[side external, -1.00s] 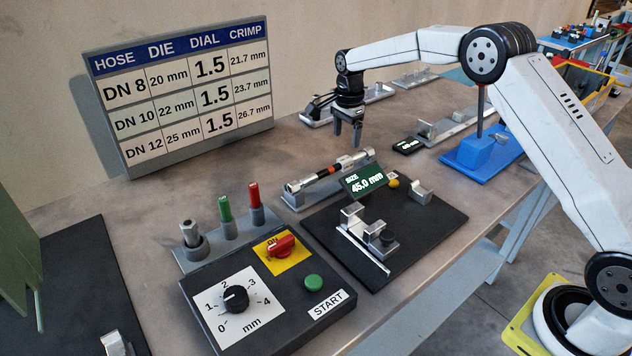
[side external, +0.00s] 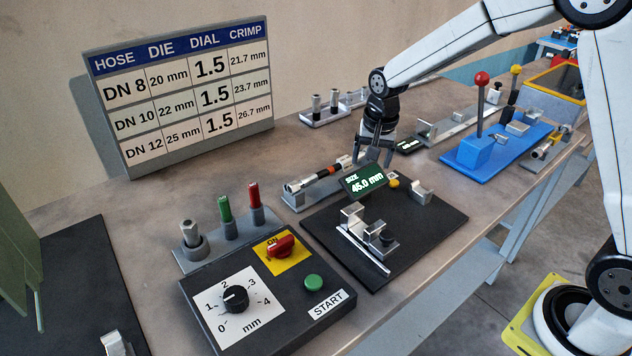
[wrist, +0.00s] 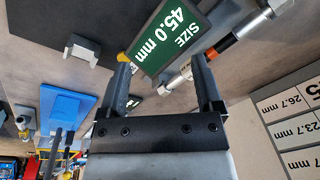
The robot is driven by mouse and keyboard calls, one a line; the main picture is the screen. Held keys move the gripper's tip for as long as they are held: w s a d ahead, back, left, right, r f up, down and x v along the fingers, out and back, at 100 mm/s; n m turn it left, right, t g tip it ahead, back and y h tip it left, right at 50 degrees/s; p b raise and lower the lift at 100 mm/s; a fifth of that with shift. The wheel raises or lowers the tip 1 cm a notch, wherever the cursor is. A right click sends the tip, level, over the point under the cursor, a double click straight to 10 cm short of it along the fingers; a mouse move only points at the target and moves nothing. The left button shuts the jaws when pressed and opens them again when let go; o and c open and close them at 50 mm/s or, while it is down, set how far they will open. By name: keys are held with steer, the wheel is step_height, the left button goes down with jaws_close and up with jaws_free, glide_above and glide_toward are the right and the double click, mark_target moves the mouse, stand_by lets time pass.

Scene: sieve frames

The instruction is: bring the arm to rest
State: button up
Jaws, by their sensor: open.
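My gripper (side external: 373,160) hangs pointing down just behind the small size display (side external: 366,180), near the right end of the hose assembly (side external: 318,176). In the wrist view my gripper (wrist: 162,62) has its two dark fingers spread apart with nothing clamped between them. The display (wrist: 172,38) reads 45.0 mm and shows beyond the fingers. The hose assembly (wrist: 222,46), with metal ends and an orange band, runs across the view past the right finger. I cannot tell how high the fingertips are above it.
A control box (side external: 262,290) with a dial and START button stands in front. A black gauge plate (side external: 430,235) lies at centre right. A blue base (side external: 490,160) with a red-knobbed lever stands at right. A chart board (side external: 180,95) leans at the back left.

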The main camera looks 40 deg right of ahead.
steer(key=s+a+f+n, duration=0.1)
steer(key=s+n, duration=0.3)
steer(key=s, duration=0.5)
steer(key=s+a+f+n+t, duration=0.1)
steer(key=s+n, duration=0.4)
steer(key=s, duration=0.4)
steer(key=shift+s+a+f, duration=0.15)
steer(key=shift+s+a, duration=0.05)
steer(key=shift+a, duration=0.15)
